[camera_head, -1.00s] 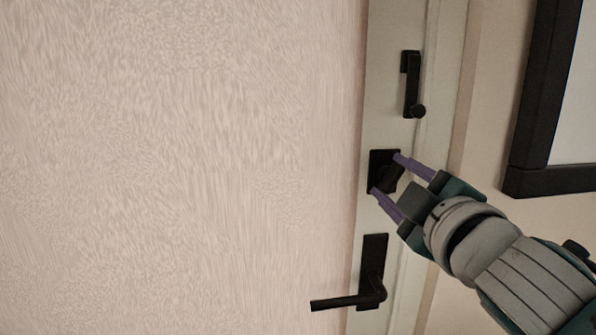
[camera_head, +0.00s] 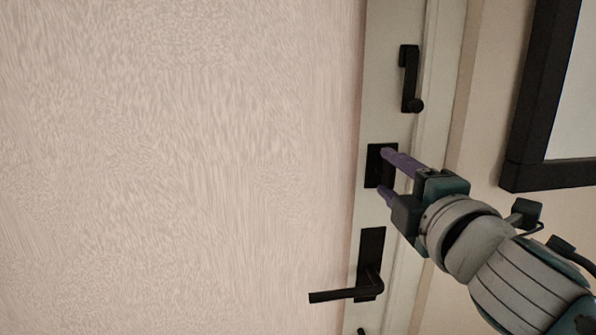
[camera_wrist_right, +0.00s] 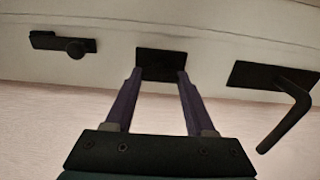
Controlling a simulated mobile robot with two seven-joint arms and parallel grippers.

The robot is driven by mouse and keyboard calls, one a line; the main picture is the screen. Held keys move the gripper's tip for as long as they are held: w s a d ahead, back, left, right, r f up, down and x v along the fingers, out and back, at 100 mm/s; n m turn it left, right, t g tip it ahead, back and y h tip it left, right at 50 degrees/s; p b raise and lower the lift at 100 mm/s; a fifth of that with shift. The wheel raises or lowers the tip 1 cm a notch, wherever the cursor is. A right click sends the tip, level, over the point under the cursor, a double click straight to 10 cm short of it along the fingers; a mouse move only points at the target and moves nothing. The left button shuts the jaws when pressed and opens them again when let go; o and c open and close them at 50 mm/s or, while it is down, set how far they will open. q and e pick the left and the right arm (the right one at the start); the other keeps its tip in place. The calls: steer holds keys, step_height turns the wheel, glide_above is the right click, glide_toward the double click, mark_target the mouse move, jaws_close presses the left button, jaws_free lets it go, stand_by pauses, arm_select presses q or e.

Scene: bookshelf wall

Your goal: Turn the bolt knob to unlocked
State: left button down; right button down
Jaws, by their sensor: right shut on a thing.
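The bolt's black square plate (camera_head: 372,170) is on the pale door edge strip, in the middle of the head view. It also shows at the top middle of the right wrist view (camera_wrist_right: 161,55). My right gripper (camera_head: 385,172) reaches it from the lower right, its purple fingers at the plate. In the right wrist view the fingertips (camera_wrist_right: 160,76) stand on either side of the dark knob and are shut on it. The knob is mostly hidden by the fingers, so its exact angle is hard to tell. My left gripper is not in view.
A black lever handle (camera_head: 345,294) is below the bolt, pointing left. A black latch with a round end (camera_head: 410,80) is above it. A dark picture frame (camera_head: 535,110) hangs at the right. The broad pale door panel (camera_head: 180,170) is bare.

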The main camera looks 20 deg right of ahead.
stand_by(0.3)
steer(key=shift+c, duration=1.2)
jaws_free()
steer(key=shift+s, duration=0.1)
steer(key=shift+s+a, duration=0.15)
steer(key=shift+s, duration=0.2)
steer(key=b+v, duration=0.1)
steer(key=v, duration=0.8)
steer(key=shift+b, duration=0.3)
